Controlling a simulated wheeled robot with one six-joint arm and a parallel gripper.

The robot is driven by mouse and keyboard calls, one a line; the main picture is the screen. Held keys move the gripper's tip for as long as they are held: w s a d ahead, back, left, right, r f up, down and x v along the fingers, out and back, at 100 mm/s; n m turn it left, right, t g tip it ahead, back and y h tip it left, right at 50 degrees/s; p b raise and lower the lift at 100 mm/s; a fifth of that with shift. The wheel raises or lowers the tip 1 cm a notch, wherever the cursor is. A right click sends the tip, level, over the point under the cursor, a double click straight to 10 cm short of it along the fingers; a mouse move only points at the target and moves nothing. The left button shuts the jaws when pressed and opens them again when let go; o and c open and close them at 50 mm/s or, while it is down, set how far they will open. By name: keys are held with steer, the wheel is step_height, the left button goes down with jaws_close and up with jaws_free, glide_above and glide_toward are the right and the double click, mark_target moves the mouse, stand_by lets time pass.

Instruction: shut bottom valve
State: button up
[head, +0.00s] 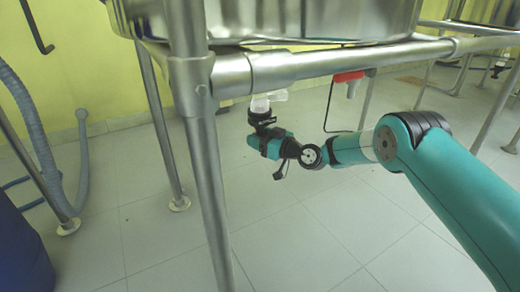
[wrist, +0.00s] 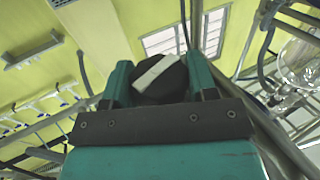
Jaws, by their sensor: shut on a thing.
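The bottom valve (head: 261,104) hangs under the steel vessel, with a pale translucent body and a black lower part. My gripper (head: 262,128) is directly below it, pointing up. In the wrist view the two teal fingers of my gripper (wrist: 160,88) stand on either side of a round black knob (wrist: 150,88) with a slanted white bar across it. The gripper is shut on this black part of the valve. The fingertips' contact is partly hidden in the head view, and I cannot tell there how far the valve is turned.
A steel frame rail (head: 330,64) runs just above my arm, and a frame leg (head: 203,150) stands left of the gripper. A red-handled fitting (head: 349,76) hangs to the right. A grey hose (head: 42,140) lies far left. The tiled floor below is clear.

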steer(key=shift+w+d+f+n+g+y+b, duration=0.15)
steer(key=shift+n+g+y+b, duration=0.5)
steer(key=shift+b, duration=0.7)
steer(key=shift+s+a+f+n+g+y+b, duration=0.15)
steer(key=shift+n+g+y+b, duration=0.2)
steer(key=shift+n+g+b, duration=0.65)
steer(key=shift+w+d+g+b, duration=0.1)
steer(key=shift+g+b, duration=0.55)
steer(key=shift+b, duration=0.3)
steer(key=shift+r+n+g+b, duration=0.3)
steer(key=shift+g+b, duration=0.1)
steer(key=shift+b, duration=0.2)
steer(key=o, duration=0.9)
